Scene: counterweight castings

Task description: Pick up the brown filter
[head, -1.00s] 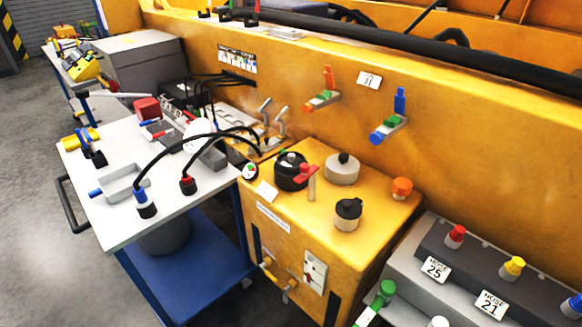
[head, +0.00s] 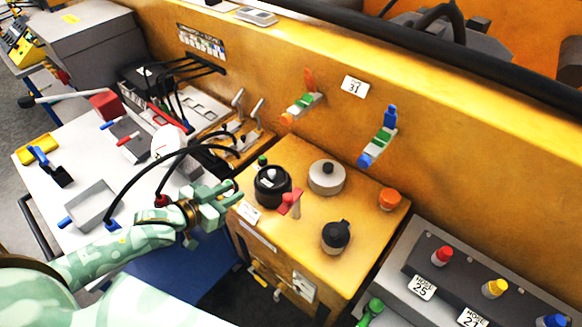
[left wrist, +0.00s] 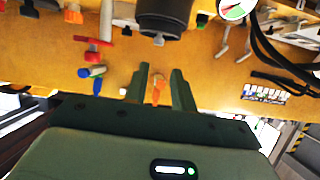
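No clearly brown filter shows; I cannot tell which canister the task means. On top of the yellow cabinet (head: 290,235) stand a black round canister (head: 271,186), a silver-grey one (head: 326,177) and a dark-capped one (head: 336,237). The black canister also shows at the top of the left wrist view (left wrist: 165,14). My left gripper (head: 226,199) is at the cabinet's left edge, left of the black canister and apart from it. Its fingers in the left wrist view (left wrist: 157,84) are spread, with no object held; an orange valve handle (left wrist: 157,93) shows behind the gap. My right gripper is out of view.
A red-handled lever (head: 290,202) stands between the canisters. Black hoses (head: 150,165) arch over the white table (head: 85,180) close to my left arm. Orange (head: 307,82) and blue (head: 388,118) valves stick out of the yellow wall. A grey hose block (head: 455,275) is at the right.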

